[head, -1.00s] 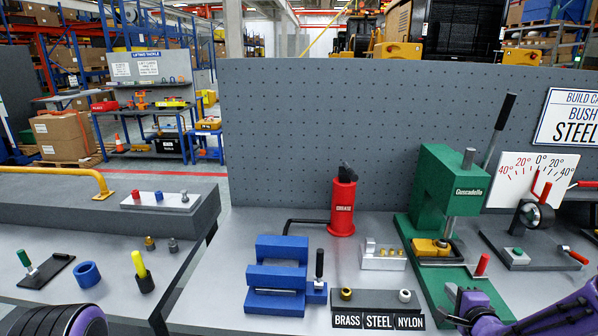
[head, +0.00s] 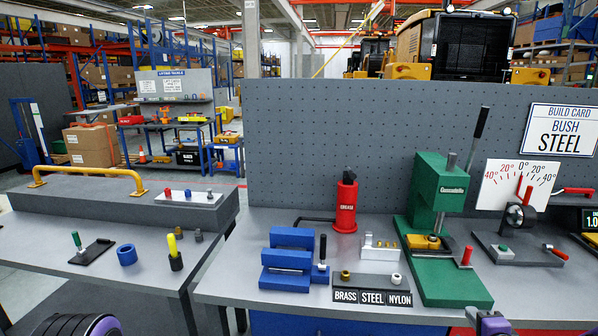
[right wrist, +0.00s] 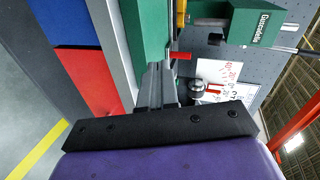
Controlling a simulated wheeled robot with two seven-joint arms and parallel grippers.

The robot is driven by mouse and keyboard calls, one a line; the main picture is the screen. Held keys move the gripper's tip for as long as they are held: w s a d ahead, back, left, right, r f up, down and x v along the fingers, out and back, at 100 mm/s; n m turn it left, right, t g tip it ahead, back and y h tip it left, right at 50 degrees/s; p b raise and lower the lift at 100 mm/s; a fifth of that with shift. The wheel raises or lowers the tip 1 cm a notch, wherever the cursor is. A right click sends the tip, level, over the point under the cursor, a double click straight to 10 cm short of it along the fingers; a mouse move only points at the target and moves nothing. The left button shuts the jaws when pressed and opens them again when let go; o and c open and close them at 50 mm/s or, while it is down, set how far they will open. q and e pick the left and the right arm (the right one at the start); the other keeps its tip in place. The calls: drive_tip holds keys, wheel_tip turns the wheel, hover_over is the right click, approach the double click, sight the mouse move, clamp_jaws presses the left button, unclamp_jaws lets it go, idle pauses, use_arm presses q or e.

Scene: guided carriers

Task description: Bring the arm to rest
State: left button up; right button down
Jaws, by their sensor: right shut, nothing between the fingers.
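My right gripper (right wrist: 158,88) is shut and empty in the right wrist view, its grey fingers close together. In the head view only a small part of my right arm's purple end shows at the bottom right, in front of the bench edge. It is below the green press (head: 440,200), apart from the things on the bench. The press also shows in the right wrist view (right wrist: 148,30). At the bottom left of the head view a black and purple part of my left arm shows; its gripper is out of view.
The bench holds a blue block fixture (head: 287,258), a red grease can (head: 345,205), a label strip (head: 371,297) with bushes, and a dial gauge (head: 517,215). A left bench carries a blue ring (head: 127,254) and a yellow handle rail (head: 88,170). A grey pegboard stands behind.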

drive_tip(key=s+a+f+n+g+b, duration=0.1)
drive_tip(key=s+a+f+n+g, duration=0.25)
drive_tip(key=s+a+f, duration=0.35)
drive_tip(key=s+a+f+n+g+b, duration=0.1)
drive_tip(key=s+a+f+n+g, duration=0.25)
drive_tip(key=f, duration=0.55)
use_arm(q)
drive_tip(key=f, duration=0.2)
drive_tip(key=f+b, duration=0.1)
drive_tip(key=shift+w+f, duration=0.2)
drive_tip(key=shift+w, duration=0.1)
use_arm(e)
drive_tip(key=s+a+f+n+g, duration=0.2)
drive_tip(key=s+f, duration=0.3)
drive_tip(key=s, duration=0.5)
drive_tip(key=s+a+f+n+g, duration=0.2)
drive_tip(key=s+f, duration=0.4)
drive_tip(key=s, duration=0.4)
drive_tip(key=shift+a+f+n, duration=0.3)
drive_tip(key=shift+a+n, duration=0.2)
drive_tip(key=shift+n, duration=0.3)
